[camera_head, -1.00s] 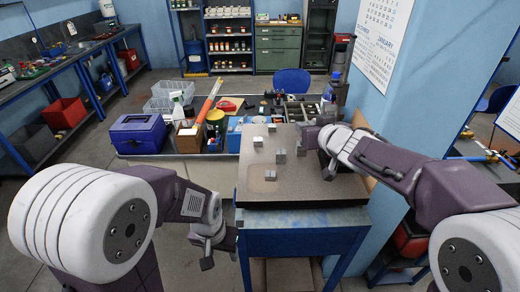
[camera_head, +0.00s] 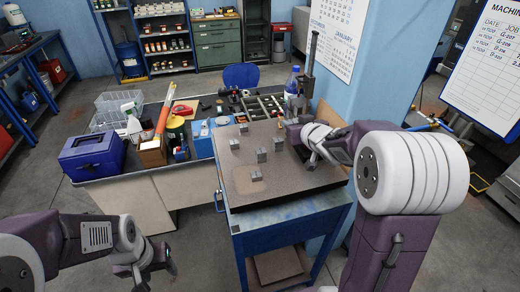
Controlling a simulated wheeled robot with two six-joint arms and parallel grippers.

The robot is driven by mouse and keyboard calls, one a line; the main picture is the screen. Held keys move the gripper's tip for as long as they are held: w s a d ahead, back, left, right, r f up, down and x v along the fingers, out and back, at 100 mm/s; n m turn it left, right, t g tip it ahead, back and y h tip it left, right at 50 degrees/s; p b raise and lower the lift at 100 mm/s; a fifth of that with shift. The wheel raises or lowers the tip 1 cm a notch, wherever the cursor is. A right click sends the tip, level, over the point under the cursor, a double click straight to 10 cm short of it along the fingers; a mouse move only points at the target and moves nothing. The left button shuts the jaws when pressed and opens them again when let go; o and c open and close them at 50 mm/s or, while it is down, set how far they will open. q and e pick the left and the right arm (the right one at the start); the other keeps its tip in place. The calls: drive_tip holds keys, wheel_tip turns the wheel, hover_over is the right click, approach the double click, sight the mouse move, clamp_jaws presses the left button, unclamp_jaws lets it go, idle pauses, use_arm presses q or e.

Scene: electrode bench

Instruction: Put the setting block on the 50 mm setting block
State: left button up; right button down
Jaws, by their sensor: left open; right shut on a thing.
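Several small grey metal blocks stand on a brown-grey surface plate (camera_head: 232,186) on a blue stand. One block (camera_head: 243,129) is at the back left, one (camera_head: 234,145) at the left, one (camera_head: 261,155) in the middle, and one (camera_head: 256,176) nearer the front. Another (camera_head: 278,143) is close beside my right gripper (camera_head: 288,133), low over the plate's right side. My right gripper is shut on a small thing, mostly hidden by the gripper. I cannot read which block is the 50 mm one. My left gripper (camera_head: 150,272) is open and empty, off the plate at the lower left.
Behind the plate is a bench with a blue box (camera_head: 92,156), clear bins (camera_head: 120,105), cans and a divided tray (camera_head: 262,107). A tall height gauge (camera_head: 308,65) and a bottle (camera_head: 292,82) stand behind my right gripper. The plate's front is clear.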

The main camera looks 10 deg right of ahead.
sight(261, 151)
drive_tip(key=w+a+f, duration=0.1)
drive_tip(key=a+f, duration=0.1)
drive_tip(key=a, duration=0.1)
drive_tip(key=w+a+f, duration=0.2)
drive_tip(key=a, duration=0.1)
drive_tip(key=w+a+f+b, duration=0.1)
drive_tip(key=w+a+f, duration=0.1)
drive_tip(key=shift+w+a, duration=0.1)
drive_tip(key=shift+a, duration=0.3)
wheel_tip(261, 151, down, 4)
drive_tip(key=shift+r, duration=0.1)
drive_tip(key=shift+f, duration=0.3)
use_arm(q)
wheel_tip(261, 151, down, 2)
drive_tip(key=shift+w+a+f, duration=0.1)
use_arm(e)
drive_tip(key=c, duration=1)
unclamp_jaws()
drive_tip(key=shift+c, duration=0.2)
